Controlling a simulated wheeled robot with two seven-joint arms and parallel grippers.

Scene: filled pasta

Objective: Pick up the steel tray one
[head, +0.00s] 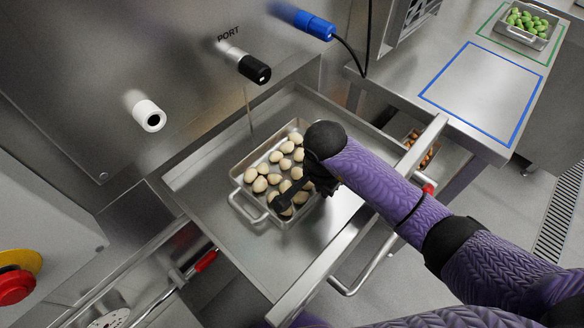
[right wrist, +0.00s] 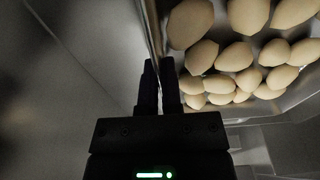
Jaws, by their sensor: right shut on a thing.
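The steel tray (head: 262,206) is a shallow rectangular pan with a wire handle at its near-left end. It holds several pale filled-pasta pieces (head: 274,179) and rests on a larger metal shelf. My right gripper (head: 300,193) is over the tray's near-right side. In the right wrist view, its two dark fingers (right wrist: 159,85) are closed on the tray's wall (right wrist: 153,28), with the pasta to the right. In the head view my gripper and arm hide part of the right rim. My left gripper is not in view.
The metal shelf (head: 200,185) has raised edges and a thin upright rod. Blue, black and white plugs (head: 150,117) stick out of the wall behind. At the right, a counter (head: 490,85) has blue and green outlines and another tray with green pieces. A red button (head: 15,285) is at left.

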